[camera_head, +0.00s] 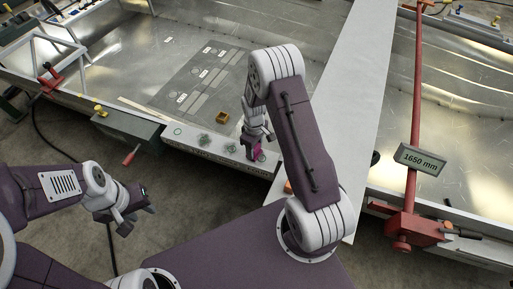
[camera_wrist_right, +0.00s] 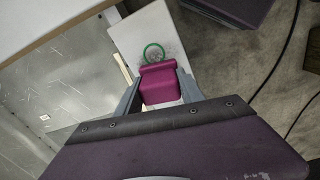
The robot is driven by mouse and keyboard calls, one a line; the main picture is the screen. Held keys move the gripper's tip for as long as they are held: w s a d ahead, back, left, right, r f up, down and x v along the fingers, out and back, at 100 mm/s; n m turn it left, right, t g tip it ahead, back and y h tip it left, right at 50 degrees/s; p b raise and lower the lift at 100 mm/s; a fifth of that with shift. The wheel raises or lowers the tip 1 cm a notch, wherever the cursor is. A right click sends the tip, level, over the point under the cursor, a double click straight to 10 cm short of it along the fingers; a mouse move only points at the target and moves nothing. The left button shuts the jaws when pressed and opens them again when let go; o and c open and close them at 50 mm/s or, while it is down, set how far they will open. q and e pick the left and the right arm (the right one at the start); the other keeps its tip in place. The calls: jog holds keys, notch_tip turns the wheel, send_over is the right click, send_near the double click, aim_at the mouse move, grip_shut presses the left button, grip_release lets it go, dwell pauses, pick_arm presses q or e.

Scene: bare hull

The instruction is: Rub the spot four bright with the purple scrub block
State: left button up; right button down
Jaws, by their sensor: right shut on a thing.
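The purple scrub block (camera_head: 258,155) is in my right gripper (camera_head: 251,150), over the right end of a pale strip (camera_head: 189,136) on the hull's front edge. In the right wrist view the block (camera_wrist_right: 160,84) sits between the fingers, just beside a green ring (camera_wrist_right: 153,52) with grey smudging around it. I cannot tell whether the block touches the strip. Further left on the strip are two dark greenish marks (camera_head: 203,139) and another green ring (camera_head: 178,131). No spot number is readable. My left gripper (camera_head: 137,212) is open and empty, low at the left, away from the strip.
A small orange-brown box (camera_head: 222,117) stands behind the strip, near a grey panel with white labels (camera_head: 195,84). A wide pale beam (camera_head: 352,90) crosses the hull to the right. A red clamp bar (camera_head: 416,110) with a 1650 mm sign stands beyond it.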

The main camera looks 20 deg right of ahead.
jog(key=shift+w+a+r+p, duration=0.2)
jog(key=shift+w+r+p, duration=0.05)
jog(key=shift+r+p, duration=0.15)
jog(key=shift+w+a+r+p, duration=0.2)
jog(key=shift+r+p, duration=0.05)
jog(key=shift+r, duration=0.15)
jog(key=r, duration=0.1)
jog(key=p, duration=0.1)
jog(key=r+p, duration=0.1)
jog(key=shift+s+d+r, duration=0.25)
jog(key=shift+s+r, duration=0.05)
jog(key=shift+r, duration=0.05)
notch_tip(320, 180, up, 2)
jog(key=shift+w+a+r+p, duration=0.1)
jog(key=shift+w+a+p, duration=0.05)
jog(key=shift+p, duration=0.85)
jog(key=shift+r+p, duration=0.7)
jog(key=shift+r, duration=0.1)
jog(key=shift+f, duration=0.1)
